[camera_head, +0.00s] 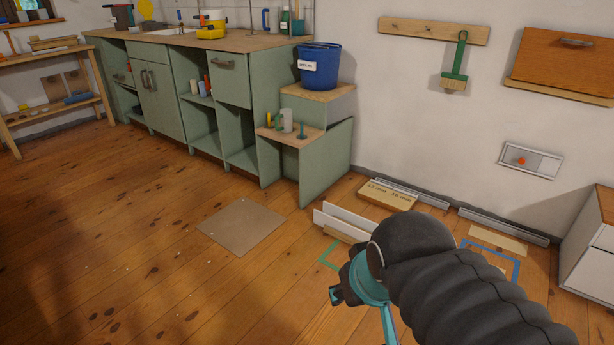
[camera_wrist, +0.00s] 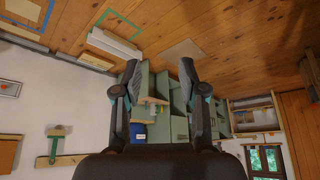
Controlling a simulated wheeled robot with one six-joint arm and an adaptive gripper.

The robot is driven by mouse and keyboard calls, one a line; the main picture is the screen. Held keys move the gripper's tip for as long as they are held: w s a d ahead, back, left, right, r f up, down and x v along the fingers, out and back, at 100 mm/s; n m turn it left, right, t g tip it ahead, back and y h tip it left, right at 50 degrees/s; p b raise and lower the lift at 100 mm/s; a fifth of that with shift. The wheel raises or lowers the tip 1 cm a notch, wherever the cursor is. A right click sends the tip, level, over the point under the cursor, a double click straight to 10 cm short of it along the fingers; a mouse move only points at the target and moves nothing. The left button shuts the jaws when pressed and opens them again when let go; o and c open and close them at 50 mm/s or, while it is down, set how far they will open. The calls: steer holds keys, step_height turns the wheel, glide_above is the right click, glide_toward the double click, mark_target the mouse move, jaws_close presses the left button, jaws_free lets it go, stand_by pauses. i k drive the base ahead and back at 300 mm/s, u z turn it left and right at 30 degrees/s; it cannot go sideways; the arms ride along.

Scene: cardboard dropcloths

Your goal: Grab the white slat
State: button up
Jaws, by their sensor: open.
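White slats (camera_head: 347,218) stand on edge, side by side, in a low wooden holder on the floor near the wall; my arm hides their right end. A long white piece that looks like them also shows at the upper left of the wrist view (camera_wrist: 116,44). My gripper (camera_wrist: 160,67) is open, with nothing between its two dark fingers. The slats appear to the left of the fingers in the wrist view, apart from them. In the head view my gripper (camera_head: 342,291) is in front of the slats, its fingers partly hidden by my arm.
Green tape (camera_head: 329,256) marks the floor by the slats, and blue tape (camera_head: 517,268) marks it further right. A cardboard sheet (camera_head: 241,226) lies flat on the left. A labelled wooden block (camera_head: 388,193) and metal rails (camera_head: 503,226) lie along the wall. Green cabinets (camera_head: 210,95) stand behind.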

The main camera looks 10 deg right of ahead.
mark_target(321, 220)
steer(key=i, duration=1.85)
